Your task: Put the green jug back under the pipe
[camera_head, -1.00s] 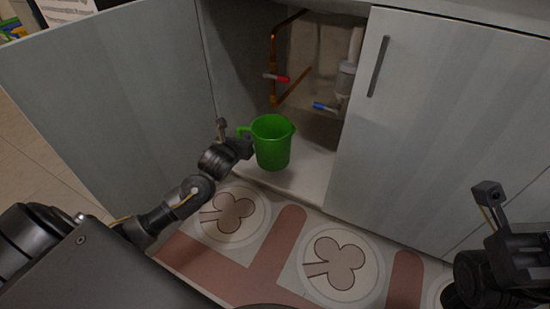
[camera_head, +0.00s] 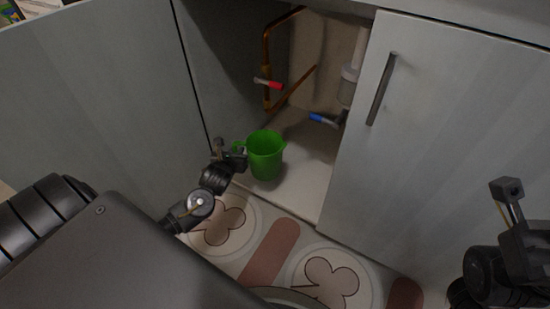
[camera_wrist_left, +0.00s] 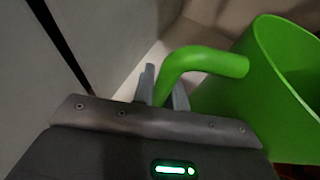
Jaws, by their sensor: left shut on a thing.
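The green jug (camera_head: 266,158) is upright at the front of the open cabinet, over or on its pale floor (camera_head: 308,172); I cannot tell if it touches. My left gripper (camera_head: 236,158) is shut on the jug's handle, at the jug's left side. In the left wrist view the handle (camera_wrist_left: 205,62) runs down between the two fingers (camera_wrist_left: 164,88), with the jug's body (camera_wrist_left: 285,75) at the right. The copper pipe (camera_head: 267,50) with a red valve handle stands behind the jug. A white drain pipe (camera_head: 349,82) with a blue-handled valve is farther right. My right gripper (camera_head: 508,205) is at the right edge, outside the cabinet.
The open left door (camera_head: 100,100) stands close beside my left arm. The closed right door (camera_head: 435,130) covers the right part of the cabinet. The cabinet floor right of and behind the jug is clear. A patterned mat (camera_head: 268,250) lies in front.

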